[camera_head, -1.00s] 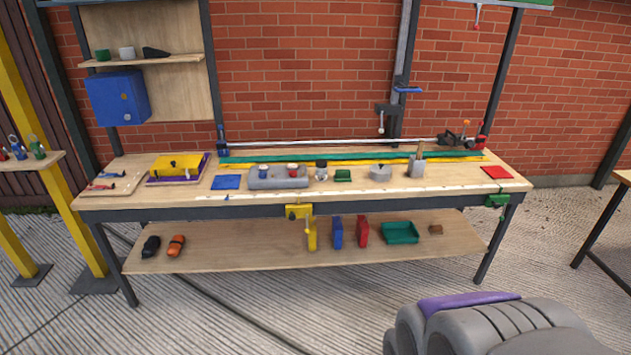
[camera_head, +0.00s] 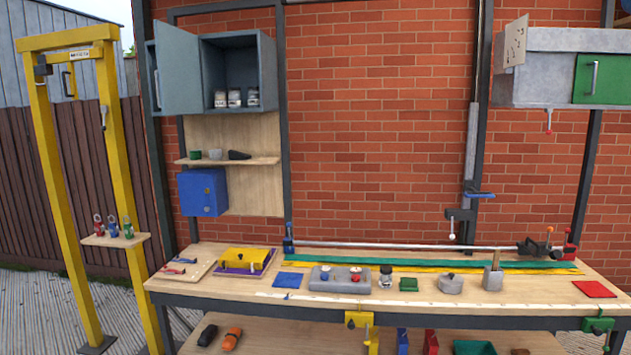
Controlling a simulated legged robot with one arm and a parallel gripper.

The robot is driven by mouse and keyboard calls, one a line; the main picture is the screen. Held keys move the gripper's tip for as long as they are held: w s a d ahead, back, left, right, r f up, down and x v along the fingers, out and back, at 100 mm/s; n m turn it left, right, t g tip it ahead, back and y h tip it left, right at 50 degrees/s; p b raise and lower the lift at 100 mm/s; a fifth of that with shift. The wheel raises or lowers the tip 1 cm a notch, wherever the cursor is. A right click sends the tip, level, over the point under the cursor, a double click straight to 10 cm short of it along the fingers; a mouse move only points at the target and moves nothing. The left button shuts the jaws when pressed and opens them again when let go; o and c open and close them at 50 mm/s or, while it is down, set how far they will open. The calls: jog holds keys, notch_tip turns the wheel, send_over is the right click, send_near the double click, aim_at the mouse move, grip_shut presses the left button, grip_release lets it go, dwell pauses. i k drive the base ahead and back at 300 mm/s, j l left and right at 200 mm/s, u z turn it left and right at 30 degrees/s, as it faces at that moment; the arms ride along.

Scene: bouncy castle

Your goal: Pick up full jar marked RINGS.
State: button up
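Three small jars with white labels stand in a row on the floor of an open grey wall cabinet: a left jar (camera_head: 220,99), a middle jar (camera_head: 235,98) and a right jar (camera_head: 252,97). Their labels carry dark marks too small to read, so I cannot tell which says RINGS or which is full. The cabinet (camera_head: 268,75) has its left door (camera_head: 177,68) swung open. A small clear container with a dark top (camera_head: 386,277) stands on the workbench; I cannot tell if it is marked. My gripper is not in view.
A long wooden workbench (camera_head: 250,290) with tools and blocks stands below the cabinet. A wooden shelf (camera_head: 240,160) and a blue box (camera_head: 203,191) are under the cabinet. A yellow frame (camera_head: 62,200) stands left. A second wall cabinet (camera_head: 545,80) is at upper right.

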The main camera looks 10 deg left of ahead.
aim_at(235, 101)
jog(key=i+j+u, duration=0.1)
jog(key=j, duration=0.3)
jog(key=i+j+u, duration=0.15)
jog(key=j, duration=0.3)
jog(key=i+j+u, duration=0.1)
jog(key=i+j, duration=0.15)
jog(key=i+j+u, duration=0.15)
jog(key=j, duration=0.35)
